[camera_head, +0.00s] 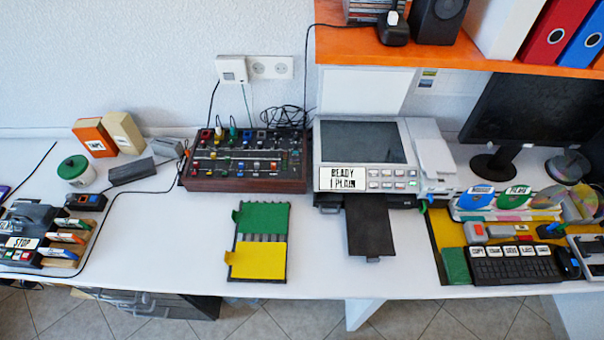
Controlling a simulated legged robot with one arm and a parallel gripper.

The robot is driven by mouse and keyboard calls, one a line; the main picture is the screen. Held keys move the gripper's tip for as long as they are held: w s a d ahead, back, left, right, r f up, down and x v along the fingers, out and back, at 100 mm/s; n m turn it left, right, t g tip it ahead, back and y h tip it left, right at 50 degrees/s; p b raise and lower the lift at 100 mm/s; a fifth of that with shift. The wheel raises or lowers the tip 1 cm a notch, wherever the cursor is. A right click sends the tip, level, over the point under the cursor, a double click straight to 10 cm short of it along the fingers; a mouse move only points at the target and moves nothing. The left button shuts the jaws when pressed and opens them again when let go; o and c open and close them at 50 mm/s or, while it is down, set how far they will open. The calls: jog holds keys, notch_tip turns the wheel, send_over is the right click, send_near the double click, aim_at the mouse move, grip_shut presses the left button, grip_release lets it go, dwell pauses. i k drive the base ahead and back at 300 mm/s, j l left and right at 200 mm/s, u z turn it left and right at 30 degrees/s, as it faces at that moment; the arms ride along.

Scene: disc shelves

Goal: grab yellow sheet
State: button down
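The yellow sheet (258,261) lies flat on the white desk near its front edge. It covers the lower part of a dark striped holder (267,237), with a small tab sticking out at its left. A green sheet (264,217) lies on the upper part of the same holder. My gripper is not in view.
A printer (362,150) with a dark output tray (368,226) stands right of the sheets. A control panel with knobs (246,160) is behind them. A keyboard (513,264) is at right, a stop-labelled device (30,232) at left. Desk (180,245) is clear left of the sheets.

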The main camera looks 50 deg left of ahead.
aim_at(250, 259)
jog(key=u, duration=2.6)
jog(key=i+j+z, duration=0.15)
jog(key=j+z, duration=0.15)
jog(key=j, duration=0.6)
jog(key=j+z, duration=0.25)
jog(key=j, duration=0.7)
jog(key=j+z, duration=0.3)
jog(key=j, duration=0.65)
jog(key=k+j+z, duration=0.25)
jog(key=j, duration=0.7)
jog(key=i, duration=0.15)
